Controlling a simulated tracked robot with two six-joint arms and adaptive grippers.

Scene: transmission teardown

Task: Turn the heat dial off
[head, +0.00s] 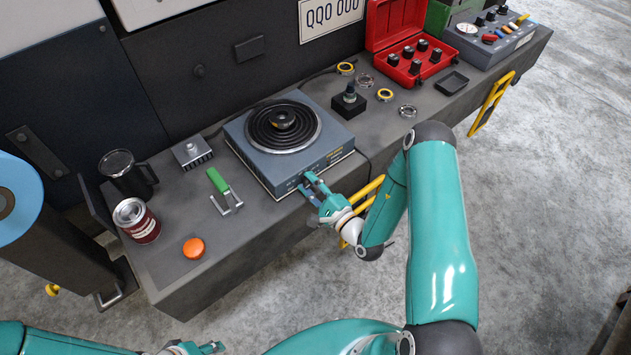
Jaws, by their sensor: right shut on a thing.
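The hot plate (333,159) is a blue-grey box with a black coil burner on top, standing on the dark bench. A small dark ring-shaped part (283,118) sits in the middle of the coil. My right gripper (309,186) is at the front face of the hot plate, near its lower front edge, with its fingers closed on the heat dial. The fingers hide the dial, so its setting cannot be read. My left gripper (208,348) shows only partly at the bottom edge, far from the hot plate, and its fingers are unclear.
Left of the hot plate are a green-handled puller (219,182), a finned metal block (192,152), a dark mug (122,170), a can (137,220) and an orange button (193,248). To the right are rings, a black stand (348,101) and a red case (398,75).

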